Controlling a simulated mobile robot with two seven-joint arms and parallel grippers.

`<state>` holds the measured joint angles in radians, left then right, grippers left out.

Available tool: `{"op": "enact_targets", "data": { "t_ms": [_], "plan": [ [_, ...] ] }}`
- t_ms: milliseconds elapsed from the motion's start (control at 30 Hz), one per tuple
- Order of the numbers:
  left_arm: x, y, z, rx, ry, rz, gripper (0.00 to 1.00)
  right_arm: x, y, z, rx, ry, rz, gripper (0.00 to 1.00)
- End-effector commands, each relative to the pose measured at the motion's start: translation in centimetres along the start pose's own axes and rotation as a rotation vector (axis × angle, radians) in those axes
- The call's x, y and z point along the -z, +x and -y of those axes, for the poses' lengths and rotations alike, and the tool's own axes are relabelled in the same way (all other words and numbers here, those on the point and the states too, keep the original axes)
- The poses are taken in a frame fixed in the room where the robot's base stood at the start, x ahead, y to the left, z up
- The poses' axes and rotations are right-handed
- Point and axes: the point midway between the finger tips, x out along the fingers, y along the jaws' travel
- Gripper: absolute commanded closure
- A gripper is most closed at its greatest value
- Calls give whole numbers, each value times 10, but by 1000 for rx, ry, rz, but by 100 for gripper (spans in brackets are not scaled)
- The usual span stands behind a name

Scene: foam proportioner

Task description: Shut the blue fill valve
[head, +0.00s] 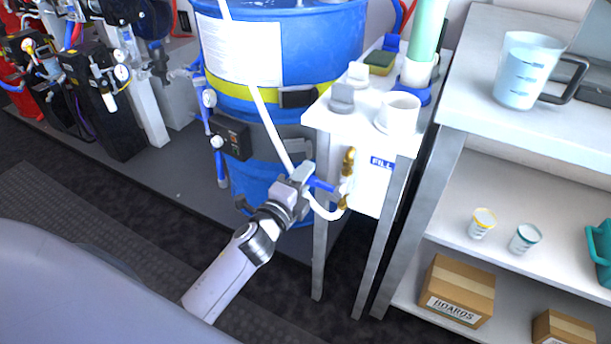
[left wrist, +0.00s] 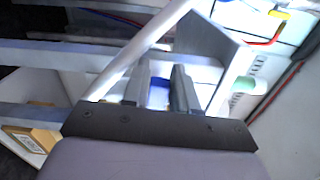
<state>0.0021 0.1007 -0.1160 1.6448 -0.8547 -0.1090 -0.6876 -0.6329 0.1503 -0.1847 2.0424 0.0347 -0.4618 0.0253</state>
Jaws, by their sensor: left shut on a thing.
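The blue fill valve handle (head: 320,185) sticks out to the left of the brass fittings (head: 348,162), beside a white panel marked FILL (head: 378,180) under the small white-topped stand. My left gripper (head: 306,176) is at the handle's left end and shut on it; the fingers hide that end. In the left wrist view, a bit of blue (left wrist: 158,92) shows between the fingers of my left gripper (left wrist: 160,84). The valve body behind it is mostly hidden there. My right gripper is not in view.
A white hose (head: 270,120) runs down past my left gripper. A blue drum (head: 270,185) stands behind it. The stand's metal legs (head: 320,250) are just right. A shelf unit (head: 540,200) with cups, a pitcher (head: 525,70) and boxes (head: 457,290) fills the right side.

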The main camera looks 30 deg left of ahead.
Motion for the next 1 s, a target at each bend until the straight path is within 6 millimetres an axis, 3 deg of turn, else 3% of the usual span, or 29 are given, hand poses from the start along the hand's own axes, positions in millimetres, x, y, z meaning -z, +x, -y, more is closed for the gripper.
{"op": "enact_targets", "data": {
  "t_ms": [733, 767, 800, 1000],
  "plan": [
    [1, -1, -10, -6, -87, 0, 100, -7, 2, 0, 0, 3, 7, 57],
    [1, -1, -10, -7, -87, 0, 66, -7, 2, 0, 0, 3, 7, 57],
    [1, -1, -10, -7, -87, -1, 53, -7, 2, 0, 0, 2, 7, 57],
    [1, -1, -8, -4, -85, 0, 51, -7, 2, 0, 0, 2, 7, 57]
  ]
}}
